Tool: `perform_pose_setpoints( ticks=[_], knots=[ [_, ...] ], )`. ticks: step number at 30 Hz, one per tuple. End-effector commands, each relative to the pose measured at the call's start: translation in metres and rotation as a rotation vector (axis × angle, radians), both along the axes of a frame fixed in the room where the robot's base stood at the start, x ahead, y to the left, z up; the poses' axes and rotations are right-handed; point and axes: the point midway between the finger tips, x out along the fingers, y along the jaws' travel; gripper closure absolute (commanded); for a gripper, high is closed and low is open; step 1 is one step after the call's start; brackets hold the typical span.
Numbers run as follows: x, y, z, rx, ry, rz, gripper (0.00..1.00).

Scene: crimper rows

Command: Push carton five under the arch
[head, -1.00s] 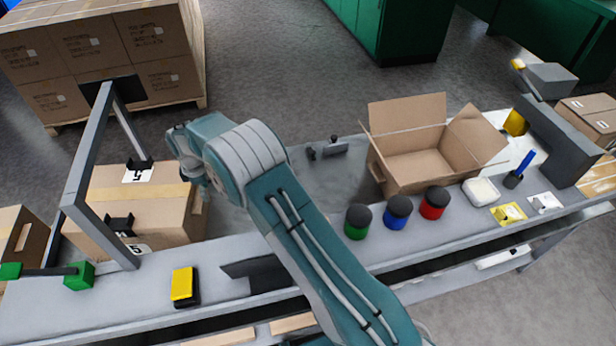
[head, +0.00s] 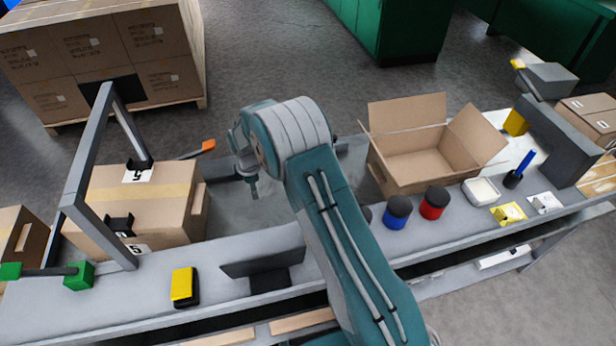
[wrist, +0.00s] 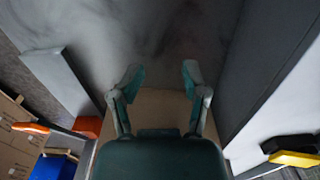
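Carton five is a brown taped box (head: 175,205) with "5" labels, at the left in the head view. The grey arch (head: 82,165) stands over its left part, and the carton's right part sticks out on the right side of the arch. My gripper (head: 252,188) is to the right of the carton, apart from it, above the grey work surface. In the wrist view my gripper's two fingers (wrist: 160,80) stand apart with nothing held. A tan surface (wrist: 160,108) shows beneath them, probably the carton's end.
An orange-tipped lever (head: 208,145) lies behind the carton. A yellow button (head: 182,285) and a dark plate (head: 262,265) are at the front edge. An open box (head: 415,165), a blue jar (head: 397,213) and a red jar (head: 434,203) stand to the right. Another carton (head: 22,235) is far left.

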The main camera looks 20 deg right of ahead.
Motion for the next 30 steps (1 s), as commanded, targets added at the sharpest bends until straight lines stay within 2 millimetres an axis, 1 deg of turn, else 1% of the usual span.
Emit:
perform_pose_setpoints(
  ticks=[1,3,21,27,30],
  knots=[
    [0.000,-0.010,0.000,0.000,0.000,-0.003,0.43],
    [0.000,-0.022,0.000,0.000,0.001,-0.004,0.43],
    [0.000,-0.124,0.000,-0.001,0.000,-0.003,0.43],
    [0.000,-0.153,0.000,-0.001,0.000,-0.002,0.43],
    [0.000,-0.161,0.000,-0.001,0.000,-0.002,0.43]
  ],
)
